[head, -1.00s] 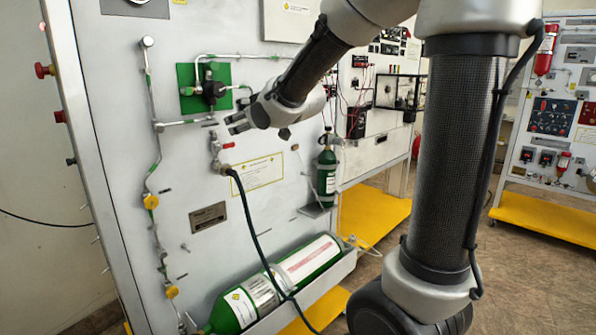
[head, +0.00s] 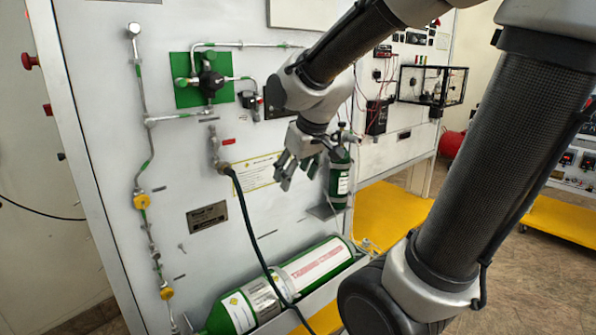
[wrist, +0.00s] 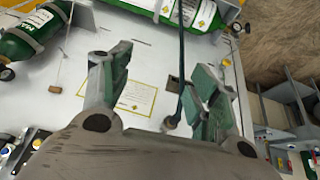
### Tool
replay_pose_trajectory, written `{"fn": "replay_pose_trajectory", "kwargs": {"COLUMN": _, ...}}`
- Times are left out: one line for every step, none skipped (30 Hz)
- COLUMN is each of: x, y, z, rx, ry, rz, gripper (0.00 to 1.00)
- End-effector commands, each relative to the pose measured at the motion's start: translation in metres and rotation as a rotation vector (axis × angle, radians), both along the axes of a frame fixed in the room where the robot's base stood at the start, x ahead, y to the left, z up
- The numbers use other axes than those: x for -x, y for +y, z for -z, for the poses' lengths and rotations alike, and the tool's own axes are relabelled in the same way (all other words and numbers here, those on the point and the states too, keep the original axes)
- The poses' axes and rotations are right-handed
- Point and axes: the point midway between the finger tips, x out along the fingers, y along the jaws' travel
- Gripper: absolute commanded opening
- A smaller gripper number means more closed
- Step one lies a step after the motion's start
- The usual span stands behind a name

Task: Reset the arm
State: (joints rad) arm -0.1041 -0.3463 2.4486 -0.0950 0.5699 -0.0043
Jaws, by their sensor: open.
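My gripper (head: 296,160) is open and empty in front of the grey trainer panel (head: 280,215). In the head view its fingers point down and to the left, beside the small upright green cylinder (head: 339,178). The wrist view shows the two fingers (wrist: 155,92) spread apart with the panel and its yellow-framed label between them. My arm reaches in from the upper right and hides part of the panel's top.
A large green and white cylinder (head: 285,283) lies in a tray at the panel's foot. A dark hose (head: 246,215) hangs from a fitting with a red handle. A green-backed regulator (head: 208,80) and yellow valves (head: 141,201) are on the left. Yellow platforms (head: 395,210) stand to the right.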

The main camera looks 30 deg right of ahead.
Motion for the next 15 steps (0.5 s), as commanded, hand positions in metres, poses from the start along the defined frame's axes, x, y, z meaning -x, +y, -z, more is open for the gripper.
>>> {"fn": "replay_pose_trajectory", "kwargs": {"x": 0.006, "y": -0.001, "z": 0.000, "rx": -0.002, "ry": 0.013, "rz": 0.006, "gripper": 0.61}}
{"fn": "replay_pose_trajectory", "kwargs": {"x": 0.009, "y": -0.002, "z": 0.001, "rx": -0.002, "ry": 0.019, "rz": 0.008, "gripper": 0.61}}
{"fn": "replay_pose_trajectory", "kwargs": {"x": 0.012, "y": -0.002, "z": 0.001, "rx": -0.002, "ry": 0.028, "rz": 0.011, "gripper": 0.61}}
{"fn": "replay_pose_trajectory", "kwargs": {"x": 0.014, "y": -0.003, "z": 0.002, "rx": -0.003, "ry": 0.032, "rz": 0.013, "gripper": 0.61}}
{"fn": "replay_pose_trajectory", "kwargs": {"x": 0.015, "y": -0.003, "z": 0.002, "rx": -0.003, "ry": 0.036, "rz": 0.014, "gripper": 0.61}}
{"fn": "replay_pose_trajectory", "kwargs": {"x": 0.016, "y": -0.003, "z": 0.002, "rx": -0.003, "ry": 0.039, "rz": 0.015, "gripper": 0.61}}
{"fn": "replay_pose_trajectory", "kwargs": {"x": 0.017, "y": -0.003, "z": 0.002, "rx": -0.004, "ry": 0.040, "rz": 0.016, "gripper": 0.61}}
{"fn": "replay_pose_trajectory", "kwargs": {"x": 0.017, "y": -0.003, "z": 0.002, "rx": -0.004, "ry": 0.041, "rz": 0.016, "gripper": 0.61}}
{"fn": "replay_pose_trajectory", "kwargs": {"x": 0.017, "y": -0.003, "z": 0.002, "rx": -0.004, "ry": 0.041, "rz": 0.016, "gripper": 0.61}}
{"fn": "replay_pose_trajectory", "kwargs": {"x": 0.017, "y": -0.003, "z": 0.002, "rx": -0.004, "ry": 0.041, "rz": 0.016, "gripper": 0.61}}
{"fn": "replay_pose_trajectory", "kwargs": {"x": 0.017, "y": -0.003, "z": 0.002, "rx": -0.004, "ry": 0.041, "rz": 0.016, "gripper": 0.61}}
{"fn": "replay_pose_trajectory", "kwargs": {"x": 0.017, "y": -0.003, "z": 0.002, "rx": -0.004, "ry": 0.041, "rz": 0.016, "gripper": 0.61}}
{"fn": "replay_pose_trajectory", "kwargs": {"x": 0.017, "y": -0.003, "z": 0.002, "rx": -0.004, "ry": 0.041, "rz": 0.016, "gripper": 0.61}}
{"fn": "replay_pose_trajectory", "kwargs": {"x": 0.017, "y": -0.003, "z": 0.002, "rx": -0.004, "ry": 0.040, "rz": 0.016, "gripper": 0.61}}
{"fn": "replay_pose_trajectory", "kwargs": {"x": 0.017, "y": -0.003, "z": 0.002, "rx": -0.003, "ry": 0.040, "rz": 0.015, "gripper": 0.61}}
